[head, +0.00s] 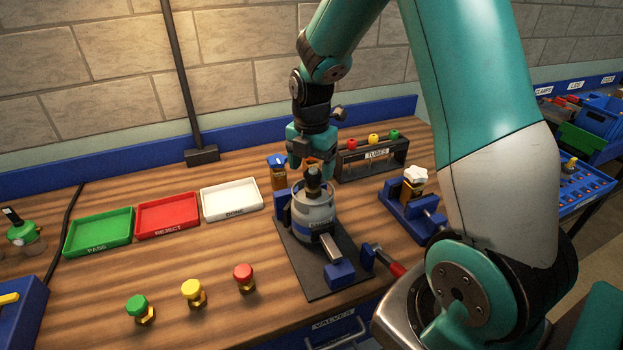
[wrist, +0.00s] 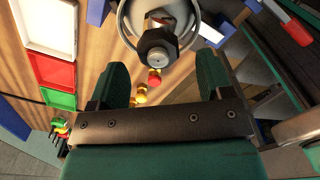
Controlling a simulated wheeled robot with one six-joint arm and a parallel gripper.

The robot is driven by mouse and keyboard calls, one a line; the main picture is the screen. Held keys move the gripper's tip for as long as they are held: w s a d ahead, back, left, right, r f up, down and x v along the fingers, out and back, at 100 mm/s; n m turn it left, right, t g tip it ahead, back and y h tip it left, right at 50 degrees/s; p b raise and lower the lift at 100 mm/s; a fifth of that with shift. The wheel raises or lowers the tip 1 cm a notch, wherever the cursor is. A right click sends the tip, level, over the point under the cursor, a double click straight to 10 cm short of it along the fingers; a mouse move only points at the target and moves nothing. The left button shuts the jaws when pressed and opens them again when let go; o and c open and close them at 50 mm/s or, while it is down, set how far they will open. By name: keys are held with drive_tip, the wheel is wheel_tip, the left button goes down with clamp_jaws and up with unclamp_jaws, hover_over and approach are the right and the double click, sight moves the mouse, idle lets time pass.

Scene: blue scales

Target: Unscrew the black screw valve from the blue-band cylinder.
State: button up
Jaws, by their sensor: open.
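The blue-band cylinder (head: 318,205) stands upright, a grey body with a blue band, held in a blue clamp fixture on a dark plate. The black screw valve (head: 313,183) sits upright on its top. In the wrist view the valve (wrist: 157,52) shows as a dark knob with a hex shape, above the cylinder's round top rim (wrist: 122,22). My gripper (head: 311,162) is just above the valve in the head view. In the wrist view the open, empty jaws of my gripper (wrist: 164,78) point toward the valve; it lies ahead of and between them, apparently not touched.
Green (head: 98,232), red (head: 168,214) and white (head: 231,201) trays lie left. Green (head: 137,305), yellow (head: 192,290) and red (head: 243,276) valves stand in front. A tube rack (head: 372,158) stands behind right. A white-knobbed valve (head: 415,176) sits in a blue fixture at right.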

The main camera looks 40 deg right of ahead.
sight(311, 174)
drive_tip(key=shift+f+p, duration=0.35)
drive_tip(key=shift+f, duration=2.25)
drive_tip(key=c, duration=1.1)
drive_tip(key=n, duration=0.4)
drive_tip(key=shift+r+n+p, duration=0.1)
drive_tip(key=shift+n+p, duration=0.2)
drive_tip(key=shift+p, duration=0.05)
drive_tip(key=n, duration=0.2)
drive_tip(key=shift+w+n, duration=0.1)
drive_tip(key=shift+n, duration=0.2)
drive_tip(key=o, duration=1.1)
drive_tip(key=shift+a, duration=0.1)
